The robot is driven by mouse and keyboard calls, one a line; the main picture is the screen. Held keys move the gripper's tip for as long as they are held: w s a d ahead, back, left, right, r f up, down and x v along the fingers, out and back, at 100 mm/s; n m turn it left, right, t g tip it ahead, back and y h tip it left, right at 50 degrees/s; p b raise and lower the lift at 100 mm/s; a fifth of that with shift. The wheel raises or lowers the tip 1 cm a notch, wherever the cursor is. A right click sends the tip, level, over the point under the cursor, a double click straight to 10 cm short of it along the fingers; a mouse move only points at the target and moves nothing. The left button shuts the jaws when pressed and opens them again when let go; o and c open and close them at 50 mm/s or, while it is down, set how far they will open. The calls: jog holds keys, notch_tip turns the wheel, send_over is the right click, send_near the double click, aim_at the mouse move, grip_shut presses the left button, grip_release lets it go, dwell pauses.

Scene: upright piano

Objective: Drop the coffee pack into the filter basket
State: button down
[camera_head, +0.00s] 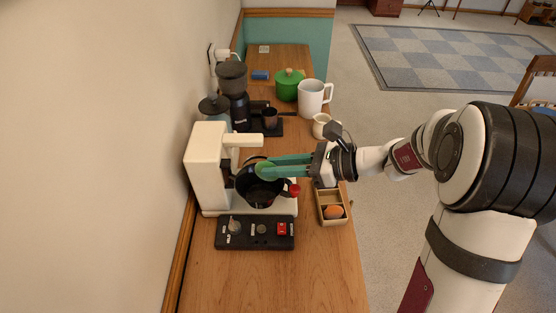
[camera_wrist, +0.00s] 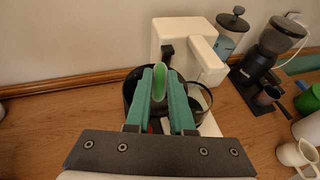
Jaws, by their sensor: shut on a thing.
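A round green coffee pack (camera_head: 265,171) is held on edge between the teal fingers of my gripper (camera_head: 270,166). In the wrist view the coffee pack (camera_wrist: 159,82) is pale green and pinched between the fingertips of my gripper (camera_wrist: 160,76). The black filter basket (camera_head: 259,191) is on the cream coffee machine (camera_head: 205,172). The pack is over its opening; I cannot tell how far down it reaches. In the wrist view the filter basket's rim (camera_wrist: 129,92) shows behind and left of the fingers, which hide much of its inside.
A black control panel (camera_head: 255,233) lies in front of the machine. A wooden box (camera_head: 331,217) holding a round orange item is to the right. A grinder (camera_head: 233,90), green pot (camera_head: 288,86), white jug (camera_head: 312,98) and small cream pitcher (camera_head: 321,126) stand behind.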

jog(key=c, duration=0.7)
grip_release()
jog(key=shift+d, duration=0.1)
jog(key=v, duration=1.5)
jog(key=shift+d+r, duration=0.25)
jog(key=shift+s, duration=0.1)
jog(key=s+a+f+n+g+h, duration=0.25)
jog(key=s+a+n+h, duration=0.2)
jog(key=s, duration=0.35)
jog(key=s+a+f+n+g+h, duration=0.25)
jog(key=s+a+n, duration=0.3)
jog(key=s, duration=0.35)
jog(key=s+d+f+n+h, duration=0.2)
jog(key=s+n+h, duration=0.2)
jog(key=s+n, duration=0.1)
jog(key=shift+s+d+f+n+t, duration=0.2)
jog(key=shift+s+d+n+t, duration=0.1)
jog(key=shift+n+t, duration=0.15)
